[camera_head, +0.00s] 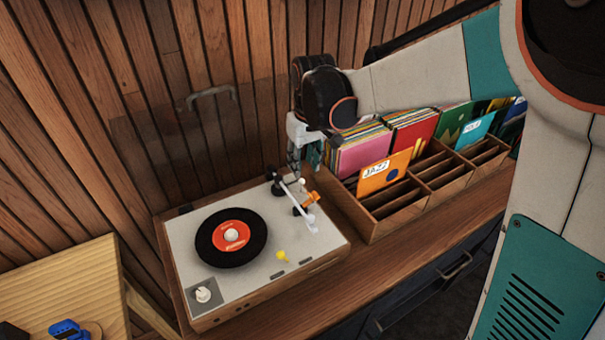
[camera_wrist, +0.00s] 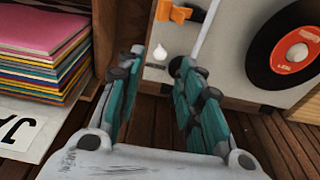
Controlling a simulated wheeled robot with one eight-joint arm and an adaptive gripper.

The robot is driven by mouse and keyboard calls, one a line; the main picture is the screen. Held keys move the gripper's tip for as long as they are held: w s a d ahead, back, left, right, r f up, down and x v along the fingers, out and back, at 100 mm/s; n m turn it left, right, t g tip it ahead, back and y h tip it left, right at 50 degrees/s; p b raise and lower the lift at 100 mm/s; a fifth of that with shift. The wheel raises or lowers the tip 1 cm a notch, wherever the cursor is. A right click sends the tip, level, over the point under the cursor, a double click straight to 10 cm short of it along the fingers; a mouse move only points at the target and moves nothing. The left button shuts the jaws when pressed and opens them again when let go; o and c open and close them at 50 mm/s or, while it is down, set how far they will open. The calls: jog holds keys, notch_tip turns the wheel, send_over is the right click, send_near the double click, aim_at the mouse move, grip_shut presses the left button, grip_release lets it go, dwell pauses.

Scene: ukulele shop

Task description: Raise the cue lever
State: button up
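A turntable (camera_head: 215,285) with a pale top stands on the wooden counter. An orange lever-like piece (camera_head: 308,203) sits beside its white tonearm (camera_head: 297,208) at the right; it also shows at the top of the wrist view (camera_wrist: 173,13). It looks like the cue lever, but I cannot be sure. A small white knob (camera_wrist: 160,53) is close by. My gripper (camera_head: 305,170) is just behind the deck's right rear corner, pointing down. In the wrist view its fingers (camera_wrist: 157,62) are apart with nothing between them, and the knob appears beyond the gap.
A black record with a red label (camera_head: 231,236) lies on the platter. A wooden crate (camera_head: 385,225) of record sleeves stands close to the right of the turntable. A clear raised cover with a handle (camera_head: 211,93) is behind, against the plank wall. A yellow piece (camera_head: 282,255) is at the deck's front.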

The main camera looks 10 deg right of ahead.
aim_at(303, 181)
jog(key=shift+s+d+r, duration=0.1)
jog(key=shift+s+r, duration=0.05)
jog(key=shift+r, duration=0.9)
jog(key=shift+s+r, duration=0.1)
jog(key=shift+r, duration=0.9)
jog(key=s+d+n+t+y+p, duration=0.2)
jog(key=s+t+p, duration=0.15)
jog(key=p, duration=0.35)
jog(key=shift+g, duration=0.55)
jog(key=b+x, duration=0.2)
jog(key=x, duration=0.4)
jog(key=b+x, duration=0.3)
jog(key=x, duration=0.4)
jog(key=shift+w+d, duration=0.25)
jog(key=shift+c, duration=0.4)
grip_shut()
